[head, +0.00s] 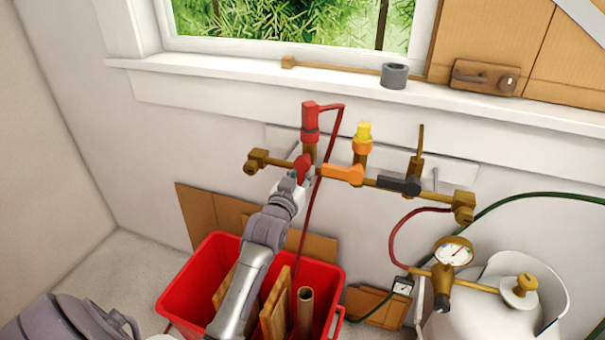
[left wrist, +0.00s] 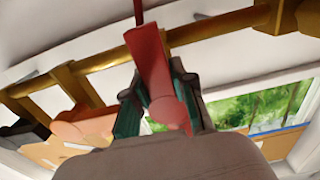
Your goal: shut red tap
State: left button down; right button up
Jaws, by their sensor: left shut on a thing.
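The red tap handle (head: 303,167) sits on the brass pipe, below a red fitting (head: 310,117) with a thin red hose. My left gripper (head: 294,183) is shut on this handle, partly covering it in the head view. In the left wrist view the red handle (left wrist: 152,65) stands between the two green-padded fingers of my left gripper (left wrist: 160,100). There it lies across the brass pipe (left wrist: 90,62), not along it. My right gripper is in neither view.
To the right on the pipe are an orange tap handle (head: 342,174) and a black one (head: 399,184), both lying along the pipe. A red bin (head: 199,265) with wood pieces stands below. A white gas tank (head: 490,318) with a gauge (head: 453,252) stands at right.

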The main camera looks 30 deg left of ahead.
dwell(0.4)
pick_arm(q)
jog(key=m+p, duration=0.2)
jog(key=m, duration=0.1)
jog(key=shift+s+a+r, duration=0.1)
jog(key=shift+a+r, duration=0.1)
jog(key=shift+a, duration=0.15)
jog(key=m+p, duration=0.2)
jog(key=m, duration=0.1)
jog(key=a+r+m+p, duration=0.1)
jog(key=m, duration=0.2)
jog(key=m+p, duration=0.2)
jog(key=m, duration=0.1)
jog(key=shift+s+a+r+m+p, duration=0.2)
jog(key=shift+a+m+p, duration=0.1)
jog(key=shift+a+m, duration=0.1)
jog(key=m, duration=0.2)
jog(key=r+m+p, duration=0.1)
jog(key=m, duration=0.2)
jog(key=shift+a, duration=0.1)
jog(key=shift+m+p, duration=0.3)
jog(key=c, duration=0.9)
grip_release()
jog(key=shift+c, duration=0.2)
